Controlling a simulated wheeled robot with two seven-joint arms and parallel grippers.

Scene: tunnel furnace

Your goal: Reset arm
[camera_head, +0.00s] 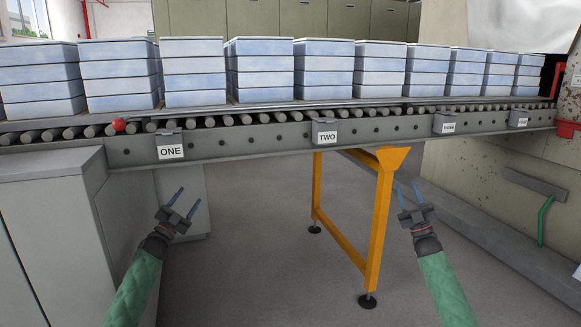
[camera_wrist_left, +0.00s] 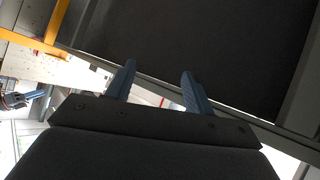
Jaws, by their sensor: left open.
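My left gripper (camera_head: 189,196) is in front of the conveyor, below the box labelled ONE and beside the grey cabinet. Its two blue fingers are apart with nothing between them; they also show in the left wrist view (camera_wrist_left: 158,68). My right gripper (camera_head: 406,188) is to the right of the yellow support leg, below the conveyor. Its blue fingers are also apart and empty. Both grippers look clear of other things.
The roller conveyor (camera_head: 228,146) crosses the view, carrying stacks of pale blue boxes (camera_head: 194,74). A grey cabinet (camera_head: 55,170) stands at left. A yellow support leg (camera_head: 379,215) stands between my arms. A low rail (camera_head: 485,230) runs at right. Grey floor lies open between.

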